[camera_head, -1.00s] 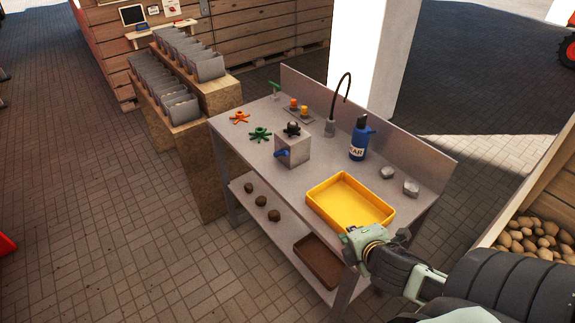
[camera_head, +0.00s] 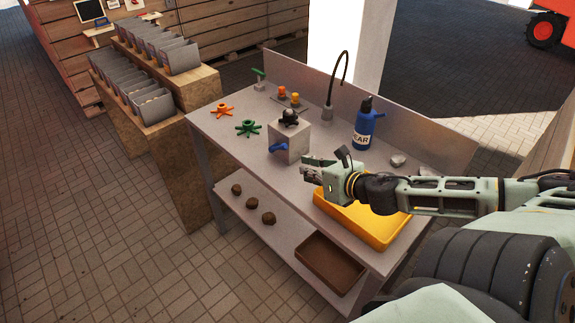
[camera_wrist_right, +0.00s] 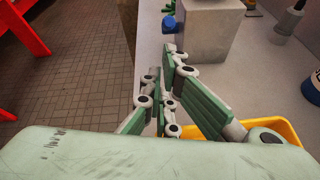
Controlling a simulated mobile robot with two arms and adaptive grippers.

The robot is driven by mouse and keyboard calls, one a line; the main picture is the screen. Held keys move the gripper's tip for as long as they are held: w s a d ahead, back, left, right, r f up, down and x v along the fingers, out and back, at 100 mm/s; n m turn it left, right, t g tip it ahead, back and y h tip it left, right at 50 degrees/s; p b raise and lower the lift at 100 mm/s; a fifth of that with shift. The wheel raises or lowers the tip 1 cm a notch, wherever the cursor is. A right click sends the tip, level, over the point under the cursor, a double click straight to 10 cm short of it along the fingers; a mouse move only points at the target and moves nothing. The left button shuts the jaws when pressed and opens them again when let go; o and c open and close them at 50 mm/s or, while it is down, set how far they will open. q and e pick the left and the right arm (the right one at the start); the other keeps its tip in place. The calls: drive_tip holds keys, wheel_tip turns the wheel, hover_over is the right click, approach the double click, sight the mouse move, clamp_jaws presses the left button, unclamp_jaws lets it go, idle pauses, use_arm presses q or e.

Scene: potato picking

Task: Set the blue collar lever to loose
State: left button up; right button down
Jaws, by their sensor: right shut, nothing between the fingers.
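The blue lever (camera_head: 278,148) sticks out from the front left of a grey block (camera_head: 296,140) on the metal table. A dark knob (camera_head: 290,117) sits on top of the block. My right gripper (camera_head: 306,167) is shut and empty, a little to the right of and nearer than the lever, and apart from it. In the right wrist view the lever (camera_wrist_right: 169,24) shows beside the block (camera_wrist_right: 208,30), beyond the fingertips (camera_wrist_right: 161,62). My left gripper is not in view.
A yellow tray (camera_head: 372,228) lies under my right forearm. A blue bottle (camera_head: 364,128) and a tall tap (camera_head: 329,105) stand behind. Green (camera_head: 248,127) and orange (camera_head: 222,110) star-shaped handles lie on the clear left part of the table (camera_head: 225,140).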

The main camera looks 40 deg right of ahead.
sight(279, 147)
drive_tip(key=shift+b+x, duration=0.4)
drive_tip(key=shift+x, duration=0.75)
drive_tip(key=b+x, duration=0.1)
drive_tip(key=x, duration=0.1)
drive_tip(key=shift+w+d+f, duration=0.1)
drive_tip(key=shift+w+f, duration=0.05)
drive_tip(key=shift+w, duration=0.15)
drive_tip(key=shift+w+f, duration=0.1)
drive_tip(key=shift+w, duration=0.2)
drive_tip(key=shift+w+f, duration=0.25)
drive_tip(key=shift+w, duration=0.4)
drive_tip(key=shift+w+f, duration=0.35)
drive_tip(key=shift+w, duration=0.3)
drive_tip(key=shift+w+f, duration=0.1)
drive_tip(key=shift+w, duration=0.15)
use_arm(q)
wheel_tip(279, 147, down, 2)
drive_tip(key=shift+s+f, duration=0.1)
use_arm(e)
drive_tip(key=shift+f, duration=0.1)
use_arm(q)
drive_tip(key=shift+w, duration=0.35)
